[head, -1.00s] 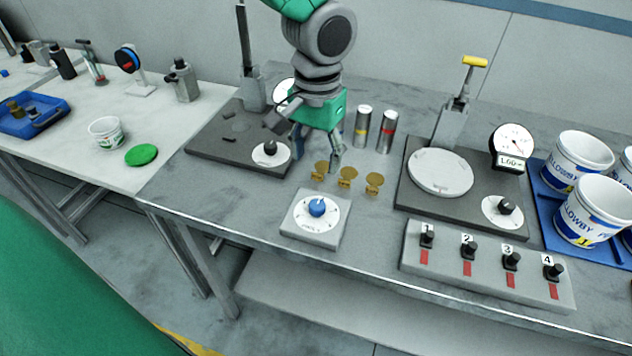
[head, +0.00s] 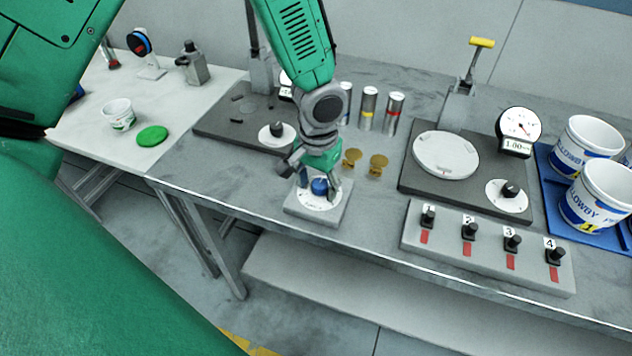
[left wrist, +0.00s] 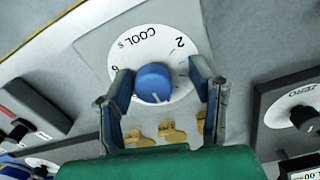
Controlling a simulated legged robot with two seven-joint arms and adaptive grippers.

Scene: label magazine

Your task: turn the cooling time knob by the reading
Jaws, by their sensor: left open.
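The blue cooling time knob (head: 320,186) sits on a white dial on a grey block (head: 318,216) near the bench's front edge. In the left wrist view the knob (left wrist: 153,83) shows a white pointer mark, and the dial (left wrist: 140,45) reads "COOL s" with a "2". My left gripper (head: 319,184) is open and comes down over the knob. In the left wrist view its two fingers (left wrist: 162,90) stand on either side of the knob, with gaps visible. A round gauge (head: 519,124) with a display reading about 1.00 stands at the right. My right gripper is not in view.
Brass pieces (head: 378,164) lie just behind the knob block. Metal cylinders (head: 368,108) stand further back. A row of numbered black knobs (head: 470,231) is to the right. White buckets (head: 585,145) stand in a blue tray (head: 548,213). A dark-based press (head: 413,174) holds a white disc.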

